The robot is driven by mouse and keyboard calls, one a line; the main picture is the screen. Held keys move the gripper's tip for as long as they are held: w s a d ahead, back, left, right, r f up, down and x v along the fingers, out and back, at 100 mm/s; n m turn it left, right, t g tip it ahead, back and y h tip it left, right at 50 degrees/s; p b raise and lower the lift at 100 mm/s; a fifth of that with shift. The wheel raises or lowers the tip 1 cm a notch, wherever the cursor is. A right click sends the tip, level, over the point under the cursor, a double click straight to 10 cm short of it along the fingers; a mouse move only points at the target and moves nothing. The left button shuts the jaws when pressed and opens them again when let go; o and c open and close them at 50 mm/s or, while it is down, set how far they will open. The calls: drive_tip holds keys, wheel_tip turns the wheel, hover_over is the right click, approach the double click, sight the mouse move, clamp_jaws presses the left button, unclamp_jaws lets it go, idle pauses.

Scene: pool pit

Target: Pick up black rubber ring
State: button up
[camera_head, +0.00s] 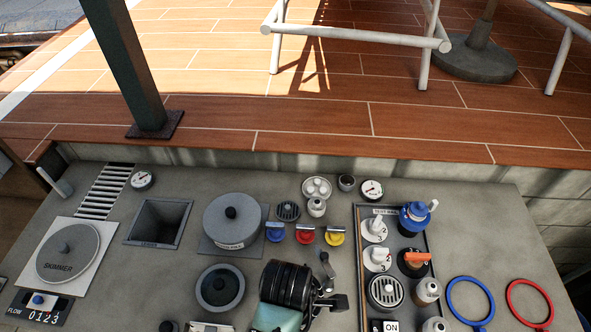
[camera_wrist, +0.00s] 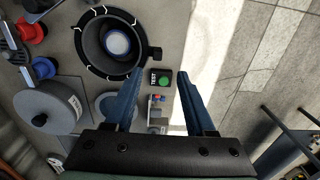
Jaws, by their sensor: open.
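In the wrist view a wide black ring (camera_wrist: 83,60) with pale marks lies around a round grey opening. A small black clamp-like part sits at its right edge. I cannot tell whether this is a loose rubber ring or part of the fitting. My gripper (camera_wrist: 160,75) is open, with two blue fingers apart and nothing between them. Its fingertips appear below and to the right of the ring in the wrist view. In the head view a blue ring (camera_head: 449,300) and a red ring (camera_head: 509,301) lie at right; no plain black ring is clear there.
A green TEST button (camera_wrist: 164,82) appears between the fingertips. The panel holds a knobbed round lid (camera_head: 232,220), a square opening (camera_head: 158,222), a skimmer lid (camera_head: 68,252), coloured valves (camera_head: 305,236) and a framed tray (camera_head: 362,215) of fittings. Bare surface lies around the two coloured rings.

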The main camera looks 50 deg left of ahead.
drive_tip(key=shift+w+f+p, duration=0.15)
drive_tip(key=shift+f+p, duration=0.35)
drive_tip(key=shift+f, duration=1.35)
drive_tip(key=shift+w+f+p, duration=0.15)
drive_tip(key=shift+f+p, duration=0.3)
drive_tip(key=shift+f, duration=1.4)
clamp_jaws()
